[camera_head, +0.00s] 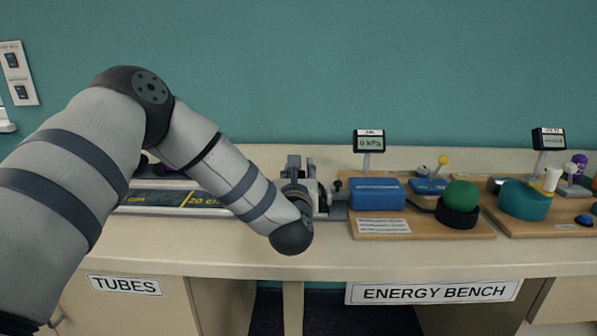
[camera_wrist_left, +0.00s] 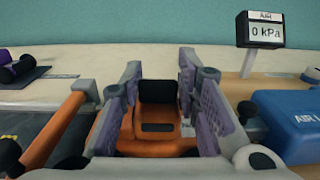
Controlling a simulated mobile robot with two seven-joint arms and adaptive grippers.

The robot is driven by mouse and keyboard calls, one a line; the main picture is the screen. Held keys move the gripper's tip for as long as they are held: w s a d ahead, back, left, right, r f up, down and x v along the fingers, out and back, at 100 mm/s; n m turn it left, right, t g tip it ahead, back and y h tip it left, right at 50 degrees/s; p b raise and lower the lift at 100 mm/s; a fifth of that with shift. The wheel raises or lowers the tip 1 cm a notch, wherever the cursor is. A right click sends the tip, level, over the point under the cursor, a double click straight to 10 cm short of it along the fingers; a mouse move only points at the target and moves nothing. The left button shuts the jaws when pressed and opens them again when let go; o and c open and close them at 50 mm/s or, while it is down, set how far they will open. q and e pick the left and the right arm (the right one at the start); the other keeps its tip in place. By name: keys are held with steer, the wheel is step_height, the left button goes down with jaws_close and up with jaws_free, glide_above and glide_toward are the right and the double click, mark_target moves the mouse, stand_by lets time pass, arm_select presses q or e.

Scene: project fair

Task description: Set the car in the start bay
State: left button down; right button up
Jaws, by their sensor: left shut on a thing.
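An orange car (camera_wrist_left: 157,118) with a black upper part sits between the two fingers of my left gripper (camera_wrist_left: 160,78) in the left wrist view. The fingers are shut on its sides. In the head view my left gripper (camera_head: 303,172) is at the bench, just left of the blue air box, and my own wrist hides the car. A dark track (camera_head: 155,198) with yellow cm marks runs left from there, partly behind my arm. I cannot make out the start bay's edges or whether the car touches the surface. My right gripper is not in view.
The blue air box (camera_head: 377,193) stands close right of my gripper on a wooden board, under a 0 kPa display (camera_head: 369,140). A green ball (camera_head: 461,195) sits in a black holder farther right.

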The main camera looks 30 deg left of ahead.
arm_select(q)
steer(key=shift+s+f, duration=0.1)
steer(key=shift+f, duration=0.55)
steer(key=c, duration=1.2)
jaws_free()
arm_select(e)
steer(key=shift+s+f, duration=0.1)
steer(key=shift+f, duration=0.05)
arm_select(q)
steer(key=shift+r, duration=0.4)
steer(key=shift+s+r, duration=0.1)
steer(key=shift+r, duration=0.35)
steer(key=p+v, duration=0.1)
steer(key=v, duration=1)
steer(key=shift+s+d, duration=0.2)
steer(key=shift+d, duration=0.1)
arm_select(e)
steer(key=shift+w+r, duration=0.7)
